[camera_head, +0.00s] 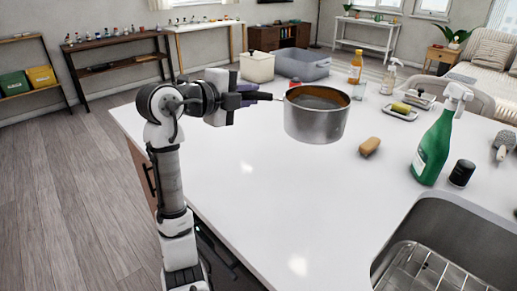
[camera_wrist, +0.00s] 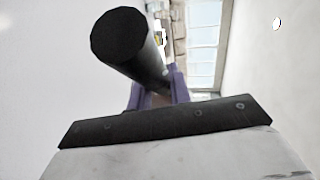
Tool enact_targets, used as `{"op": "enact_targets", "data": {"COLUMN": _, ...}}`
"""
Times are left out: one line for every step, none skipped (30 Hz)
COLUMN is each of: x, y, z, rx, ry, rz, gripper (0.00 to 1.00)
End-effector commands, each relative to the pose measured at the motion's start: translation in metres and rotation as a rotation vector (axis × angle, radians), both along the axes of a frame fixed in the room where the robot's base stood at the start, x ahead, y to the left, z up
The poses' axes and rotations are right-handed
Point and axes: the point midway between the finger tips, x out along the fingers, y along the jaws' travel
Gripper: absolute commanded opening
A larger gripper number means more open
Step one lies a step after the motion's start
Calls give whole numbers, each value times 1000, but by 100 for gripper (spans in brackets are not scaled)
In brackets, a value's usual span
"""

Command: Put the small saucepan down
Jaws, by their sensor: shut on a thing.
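The small saucepan (camera_head: 316,122) is a silver metal pot with a dark handle, in the middle of the head view over the white island top. It looks upright. I cannot tell for sure whether its base touches the counter. My gripper (camera_head: 258,97) is shut on its handle, at the left of the pot. In the wrist view the handle (camera_wrist: 130,45) is a thick dark cylinder between the purple fingers (camera_wrist: 158,95). The pot body cannot be made out in the wrist view.
The white island top (camera_head: 270,200) is clear in front of the pot. A brown brush or sponge (camera_head: 369,147), a green spray bottle (camera_head: 437,140) and a sink (camera_head: 450,245) are on the right. A cream bin (camera_head: 257,68) and a grey tub (camera_head: 302,66) stand behind.

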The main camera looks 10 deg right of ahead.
Motion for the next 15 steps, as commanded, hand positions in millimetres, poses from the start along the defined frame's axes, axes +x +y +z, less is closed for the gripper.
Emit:
{"op": "enact_targets", "data": {"x": -1, "y": 0, "z": -10, "rx": -5, "ry": 4, "rz": 0, "gripper": 0}}
{"op": "enact_targets", "data": {"x": 0, "y": 0, "z": -17, "rx": -5, "ry": 4, "rz": 0, "gripper": 0}}
{"op": "enact_targets", "data": {"x": -1, "y": 0, "z": -25, "rx": -5, "ry": 3, "rz": -1, "gripper": 0}}
{"op": "enact_targets", "data": {"x": -1, "y": 0, "z": -32, "rx": -5, "ry": 4, "rz": -1, "gripper": 0}}
{"op": "enact_targets", "data": {"x": -1, "y": 0, "z": -38, "rx": -5, "ry": 3, "rz": -1, "gripper": 0}}
{"op": "enact_targets", "data": {"x": -1, "y": 0, "z": -47, "rx": -5, "ry": 4, "rz": -1, "gripper": 0}}
{"op": "enact_targets", "data": {"x": -1, "y": 0, "z": -54, "rx": -5, "ry": 4, "rz": -1, "gripper": 0}}
{"op": "enact_targets", "data": {"x": -1, "y": 0, "z": -60, "rx": -5, "ry": 3, "rz": 0, "gripper": 0}}
{"op": "enact_targets", "data": {"x": -1, "y": 0, "z": -69, "rx": -4, "ry": 4, "rz": 0, "gripper": 0}}
{"op": "enact_targets", "data": {"x": -1, "y": 0, "z": -75, "rx": -4, "ry": 4, "rz": 0, "gripper": 0}}
{"op": "enact_targets", "data": {"x": -1, "y": 0, "z": -80, "rx": -5, "ry": 3, "rz": 0, "gripper": 0}}
{"op": "enact_targets", "data": {"x": -1, "y": 0, "z": -87, "rx": -4, "ry": 2, "rz": 0, "gripper": 0}}
{"op": "enact_targets", "data": {"x": -1, "y": 0, "z": -91, "rx": -5, "ry": 2, "rz": 0, "gripper": 0}}
{"op": "enact_targets", "data": {"x": -1, "y": 0, "z": -95, "rx": -4, "ry": 2, "rz": 0, "gripper": 0}}
{"op": "enact_targets", "data": {"x": -1, "y": 0, "z": -99, "rx": -3, "ry": 1, "rz": 0, "gripper": 0}}
